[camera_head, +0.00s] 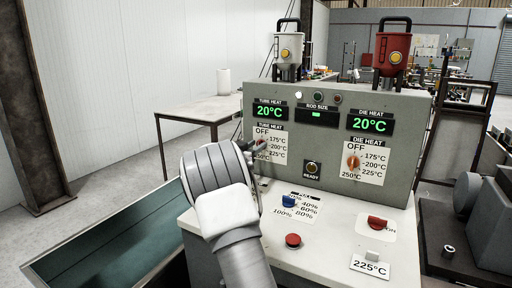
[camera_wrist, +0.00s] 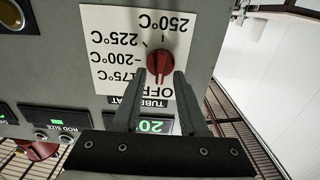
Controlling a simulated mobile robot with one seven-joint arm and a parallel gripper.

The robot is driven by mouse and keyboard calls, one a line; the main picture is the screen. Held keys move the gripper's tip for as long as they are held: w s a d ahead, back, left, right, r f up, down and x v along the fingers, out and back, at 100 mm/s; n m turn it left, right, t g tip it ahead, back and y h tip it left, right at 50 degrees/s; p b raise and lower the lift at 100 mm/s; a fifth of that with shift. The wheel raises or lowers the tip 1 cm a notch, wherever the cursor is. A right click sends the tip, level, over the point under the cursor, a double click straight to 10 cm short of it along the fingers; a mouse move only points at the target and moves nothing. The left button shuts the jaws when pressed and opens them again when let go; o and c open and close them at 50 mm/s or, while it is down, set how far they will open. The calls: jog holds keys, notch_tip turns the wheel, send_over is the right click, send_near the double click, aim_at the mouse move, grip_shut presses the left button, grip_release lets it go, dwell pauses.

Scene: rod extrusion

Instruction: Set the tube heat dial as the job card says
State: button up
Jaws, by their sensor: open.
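The tube heat dial (camera_wrist: 160,62) is a red knob on a white scale plate, upside down in the wrist view. The scale runs from OFF through 175, 200 and 225 to 250°C. The knob's long grip seems to lie toward OFF. My gripper (camera_wrist: 164,76) is open, with one fingertip at each side of the knob; contact cannot be told. In the head view my arm partly covers the tube heat plate (camera_head: 274,148). The tube heat display (camera_head: 270,112) reads 20°C. A card (camera_head: 370,267) on the ledge reads 225°C.
The die heat dial (camera_head: 353,162), with its own 20°C display (camera_head: 370,123), is on the right of the panel. A ready button (camera_head: 312,168), a blue knob (camera_head: 289,201), a red button (camera_head: 293,240) and a red switch (camera_head: 377,223) are near my arm.

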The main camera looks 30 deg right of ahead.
grip_shut()
jog(key=shift+m, duration=0.3)
dwell(0.3)
jog(key=shift+s+d+f+m+b, duration=0.1)
jog(key=shift+f+m+b, duration=0.2)
jog(key=shift+m+b, duration=3.15)
jog(key=shift+s+d+f+m+b, duration=0.25)
jog(key=shift+m+b, duration=1.45)
jog(key=shift+m, duration=3.6)
jog(key=shift+a+f+m+b, duration=0.15)
jog(key=shift+f+m+b, duration=0.2)
jog(key=shift+m+b, duration=3.1)
jog(key=shift+m+p, duration=0.9)
jog(key=shift+m, duration=0.2)
